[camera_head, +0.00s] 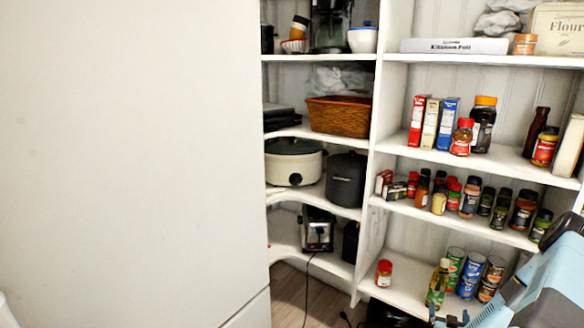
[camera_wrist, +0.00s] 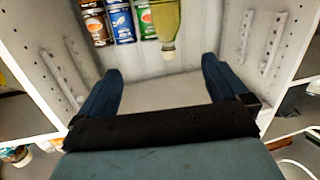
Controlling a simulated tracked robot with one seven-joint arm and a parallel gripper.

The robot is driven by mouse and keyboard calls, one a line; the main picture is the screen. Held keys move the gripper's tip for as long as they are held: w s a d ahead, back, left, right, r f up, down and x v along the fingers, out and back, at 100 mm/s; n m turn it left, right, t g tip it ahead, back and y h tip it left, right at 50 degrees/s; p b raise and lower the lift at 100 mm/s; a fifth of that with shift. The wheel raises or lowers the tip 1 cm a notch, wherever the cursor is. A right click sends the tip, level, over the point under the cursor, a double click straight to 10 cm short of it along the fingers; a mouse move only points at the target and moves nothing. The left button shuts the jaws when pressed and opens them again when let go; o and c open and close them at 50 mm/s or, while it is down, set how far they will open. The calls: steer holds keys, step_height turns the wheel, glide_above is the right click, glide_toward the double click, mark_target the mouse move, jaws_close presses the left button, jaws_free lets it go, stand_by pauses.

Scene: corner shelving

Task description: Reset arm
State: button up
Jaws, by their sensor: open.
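My gripper (camera_wrist: 162,66) is open, with its two dark blue fingers spread wide and nothing between them. In the head view my arm enters at the lower right, in front of the lower right shelf. An oil bottle (camera_head: 437,285) stands on that shelf near the arm. It also shows in the wrist view (camera_wrist: 168,25), upside down, beyond the fingers and apart from them. Several cans (camera_head: 470,275) stand beside the bottle and show in the wrist view (camera_wrist: 122,24) too.
A red-lidded jar (camera_head: 384,273) stands left on the same shelf. Spice jars (camera_head: 470,197) fill the shelf above. A slow cooker (camera_head: 293,162) and wicker basket (camera_head: 339,116) sit on the corner shelves. A large white surface (camera_head: 130,150) fills the left. White shelf walls flank my fingers.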

steer(key=w+a+r+n+g+y, duration=0.1)
steer(key=w+a+r+n+y, duration=0.15)
steer(key=w+r, duration=0.4)
steer(key=w+a+r+n+g+y, duration=0.1)
steer(key=w+a+r+n+y, duration=0.15)
steer(key=r, duration=0.65)
steer(key=s+a+r+g, duration=0.1)
steer(key=a+r, duration=0.2)
steer(key=r, duration=0.3)
steer(key=a+r+n+g, duration=0.1)
steer(key=a+r, duration=0.1)
steer(key=r, duration=0.4)
steer(key=s+a+r+g, duration=0.1)
steer(key=a+r, duration=0.2)
steer(key=r, duration=0.3)
steer(key=s+a+r+g+y, duration=0.1)
steer(key=s+a+r, duration=0.4)
steer(key=s+r, duration=0.2)
steer(key=s+a+r+g, duration=0.1)
steer(key=s+a+r, duration=0.4)
steer(key=s+r, duration=0.15)
steer(key=s+a+r+g, duration=0.1)
steer(key=s+a+r, duration=0.2)
steer(key=s, duration=0.6)
steer(key=s+a+r+m+g+y, duration=0.1)
steer(key=s+a+r, duration=0.2)
steer(key=s, duration=0.7)
steer(key=shift+s+a+y, duration=0.15)
steer(key=shift+a+y, duration=0.15)
steer(key=shift+a, duration=0.1)
